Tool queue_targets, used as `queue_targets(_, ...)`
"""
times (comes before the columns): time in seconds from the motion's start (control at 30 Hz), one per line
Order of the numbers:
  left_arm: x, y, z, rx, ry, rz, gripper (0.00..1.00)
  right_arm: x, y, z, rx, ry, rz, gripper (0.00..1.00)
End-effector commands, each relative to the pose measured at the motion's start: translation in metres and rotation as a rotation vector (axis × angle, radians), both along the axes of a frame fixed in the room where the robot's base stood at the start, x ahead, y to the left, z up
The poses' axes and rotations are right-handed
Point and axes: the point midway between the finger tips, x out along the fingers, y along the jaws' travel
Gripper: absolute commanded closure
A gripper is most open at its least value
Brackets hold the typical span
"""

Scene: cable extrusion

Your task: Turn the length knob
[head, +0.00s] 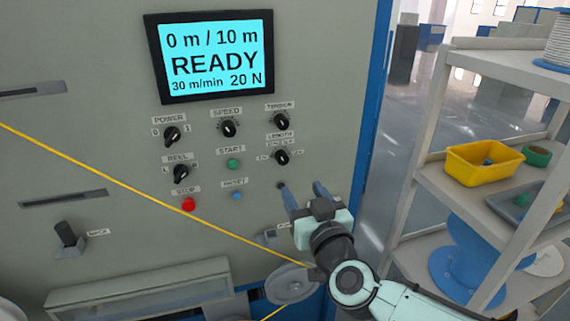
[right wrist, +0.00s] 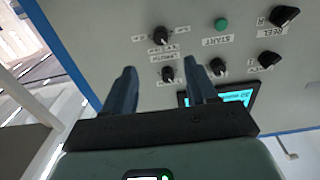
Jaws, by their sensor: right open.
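The length knob (head: 282,157) is a small black dial with a light pointer, under the LENGTH label on the grey panel. It also shows in the right wrist view (right wrist: 160,35), which sees the panel upside down. My right gripper (head: 300,186) is open and empty, with its blue fingers pointing at the panel just below and right of the length knob, apart from it. In the right wrist view its two fingers (right wrist: 160,70) stand apart, and the tension knob (right wrist: 168,74) shows between them. The screen (head: 215,56) reads 0 m / 10 m, READY. My left gripper is not in view.
The speed knob (head: 229,128), power knob (head: 172,136), reel knob (head: 181,174), green start button (head: 233,164), blue reset button (head: 237,196) and red stop button (head: 188,204) are nearby. A yellow cable (head: 130,186) crosses the panel. A shelf with a yellow bin (head: 485,172) stands right.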

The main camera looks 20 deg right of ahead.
Motion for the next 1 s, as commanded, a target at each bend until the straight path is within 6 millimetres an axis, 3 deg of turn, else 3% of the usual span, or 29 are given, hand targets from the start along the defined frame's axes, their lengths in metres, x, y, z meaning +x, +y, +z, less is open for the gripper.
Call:
queue_targets(0.6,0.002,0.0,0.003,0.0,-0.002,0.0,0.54,0.113,0.004,-0.001,-0.003,0.003,0.0,0.43)
queue_targets(0.8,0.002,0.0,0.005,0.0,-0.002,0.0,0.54,0.128,0.004,-0.001,-0.002,0.002,0.0,0.43)
queue_targets(1.0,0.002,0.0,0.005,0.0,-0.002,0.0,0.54,0.129,0.005,-0.001,-0.002,0.002,0.0,0.43)
